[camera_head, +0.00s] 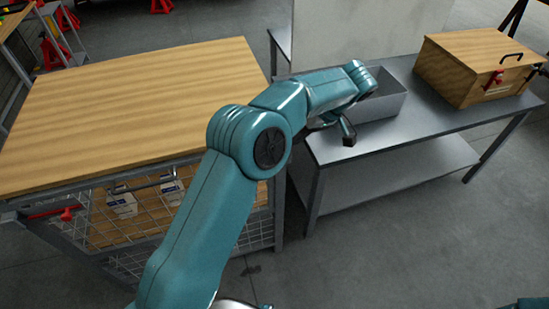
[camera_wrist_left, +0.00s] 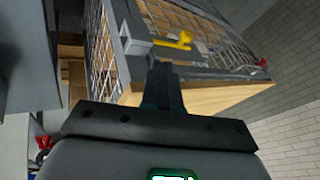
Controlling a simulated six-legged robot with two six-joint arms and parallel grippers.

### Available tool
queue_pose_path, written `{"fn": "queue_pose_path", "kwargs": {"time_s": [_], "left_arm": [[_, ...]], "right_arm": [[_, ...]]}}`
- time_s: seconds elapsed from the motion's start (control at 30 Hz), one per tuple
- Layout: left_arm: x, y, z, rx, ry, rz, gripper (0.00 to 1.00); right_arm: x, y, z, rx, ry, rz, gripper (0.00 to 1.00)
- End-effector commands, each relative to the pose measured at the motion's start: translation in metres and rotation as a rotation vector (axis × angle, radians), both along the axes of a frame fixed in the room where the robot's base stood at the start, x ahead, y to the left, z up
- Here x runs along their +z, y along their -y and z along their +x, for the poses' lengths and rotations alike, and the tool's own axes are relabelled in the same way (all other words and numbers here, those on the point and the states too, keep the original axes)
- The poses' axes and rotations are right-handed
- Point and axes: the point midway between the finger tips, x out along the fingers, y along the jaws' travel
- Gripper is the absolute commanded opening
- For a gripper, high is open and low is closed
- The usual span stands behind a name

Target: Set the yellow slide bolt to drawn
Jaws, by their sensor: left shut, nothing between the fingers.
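The yellow slide bolt (camera_wrist_left: 175,42) shows in the left wrist view, fixed at the corner of a wire-mesh cage under a wooden top, next to a grey bracket (camera_wrist_left: 134,44). In the head view I do not see it; my left arm crosses in front of part of the cage. My left gripper (camera_wrist_left: 164,72) is shut and empty. Its tips appear just below the bolt in the picture, and I cannot tell how far apart they are.
The wooden-topped mesh cage (camera_head: 130,95) stands at left, with a red handle (camera_head: 66,214) at its left end. A metal table (camera_head: 420,120) at right carries a grey open bin (camera_head: 385,103) and a wooden box (camera_head: 475,75). Open floor lies in front of the table.

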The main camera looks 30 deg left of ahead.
Motion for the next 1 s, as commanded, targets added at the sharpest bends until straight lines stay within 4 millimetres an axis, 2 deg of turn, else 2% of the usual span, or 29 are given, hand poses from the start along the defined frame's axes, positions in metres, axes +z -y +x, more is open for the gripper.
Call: {"fn": "queue_pose_path", "kwargs": {"time_s": [0.2,0.57,0.77,1.0], "left_arm": [[0.01,-0.004,-0.003,0.033,0.012,0.022,0.0],[0.007,-0.008,-0.006,0.032,0.011,0.022,0.0],[-0.016,-0.021,-0.011,0.032,0.008,0.022,0.0],[-0.06,-0.046,-0.021,0.032,0.007,0.021,0.0]], "right_arm": [[0.0,0.0,0.0,0.0,0.0,0.0,0.0],[0.0,0.0,0.0,0.0,0.0,0.0,0.0],[-0.002,0.0,0.0,0.0,0.0,0.0,0.0],[0.0,0.0,0.0,0.0,0.0,0.0,0.0]]}}
